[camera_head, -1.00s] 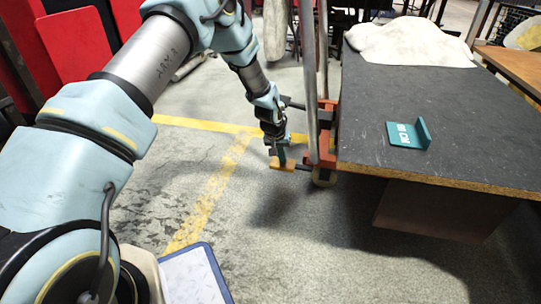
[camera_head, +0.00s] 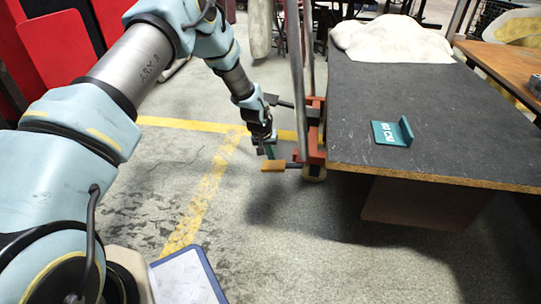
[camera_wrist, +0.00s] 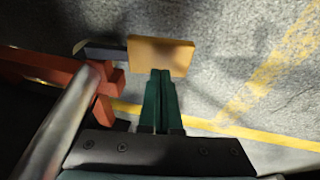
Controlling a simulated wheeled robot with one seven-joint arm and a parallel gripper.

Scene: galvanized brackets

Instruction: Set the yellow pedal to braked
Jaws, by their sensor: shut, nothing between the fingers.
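The yellow pedal (camera_head: 273,166) is a small flat plate on a short dark lever, at the left side of the red frame by the table's near left leg. It also shows in the wrist view (camera_wrist: 160,54), ahead of the fingertips. My gripper (camera_head: 269,154) is over the far side of the pedal in the head view. In the wrist view my gripper (camera_wrist: 161,76) has its two green fingers together and empty, with their tips overlapping the pedal's near edge. I cannot tell whether they touch it. The pedal's exact tilt is hard to tell.
The red frame (camera_head: 316,130) and a grey metal post (camera_head: 297,75) stand close right of my gripper. The dark tabletop (camera_head: 350,100) holds a teal bracket (camera_head: 392,133) and a pale cloth (camera_head: 390,38). Grey floor with yellow lines (camera_head: 215,180) is open to the left.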

